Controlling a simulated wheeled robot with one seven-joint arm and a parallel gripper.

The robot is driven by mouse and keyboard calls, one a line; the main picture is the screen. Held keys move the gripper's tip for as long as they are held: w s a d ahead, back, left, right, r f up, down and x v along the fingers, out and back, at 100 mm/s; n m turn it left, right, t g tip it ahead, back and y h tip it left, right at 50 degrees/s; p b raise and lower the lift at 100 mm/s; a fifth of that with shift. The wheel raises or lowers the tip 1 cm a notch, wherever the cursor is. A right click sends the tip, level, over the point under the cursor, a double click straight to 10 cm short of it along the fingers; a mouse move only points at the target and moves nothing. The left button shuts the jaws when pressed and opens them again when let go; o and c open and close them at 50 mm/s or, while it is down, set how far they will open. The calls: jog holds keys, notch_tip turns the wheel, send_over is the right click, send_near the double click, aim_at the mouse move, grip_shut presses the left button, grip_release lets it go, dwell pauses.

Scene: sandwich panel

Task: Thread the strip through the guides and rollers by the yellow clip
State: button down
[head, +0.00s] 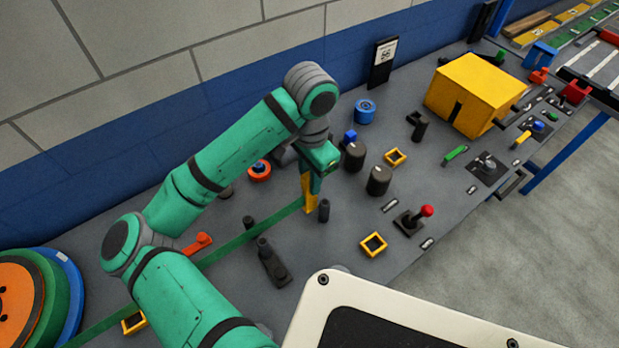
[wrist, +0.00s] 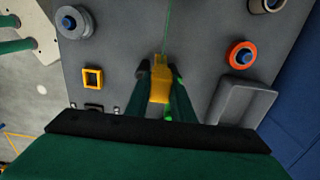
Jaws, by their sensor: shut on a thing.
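My gripper (head: 312,182) is shut on the yellow clip (head: 309,199) above the panel. In the wrist view the clip (wrist: 160,88) sits between my two fingers. The green strip (head: 240,239) runs from the clip toward the lower left, partly hidden by my arm. In the wrist view the strip (wrist: 167,30) runs away from the clip. Two dark rollers (head: 378,180) and (head: 353,156) stand right of my gripper. Yellow square guides (head: 395,157), (head: 373,245) and (head: 132,323) sit on the panel. A small dark post (head: 324,210) stands close beside the clip.
A strip reel (head: 62,300) is at the lower left. An orange-ringed knob (head: 259,171) and a red lever (head: 198,243) are near my arm. A yellow box (head: 470,95) and a red-knobbed joystick (head: 413,220) are to the right. A blue wall borders the panel's back.

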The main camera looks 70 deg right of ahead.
jog(key=s+d, duration=0.5)
jog(key=d, duration=0.2)
jog(key=shift+s+d, duration=0.2)
jog(key=shift+d, duration=0.05)
dwell(1.0)
jog(key=shift+d, duration=0.1)
jog(key=s+d, duration=0.4)
jog(key=d, duration=0.3)
jog(key=shift+s+d, duration=0.15)
jog(key=shift+s, duration=0.2)
dwell(1.0)
dwell(0.3)
jog(key=s+d, duration=0.5)
jog(key=d, duration=0.2)
jog(key=shift+d, duration=0.25)
dwell(1.0)
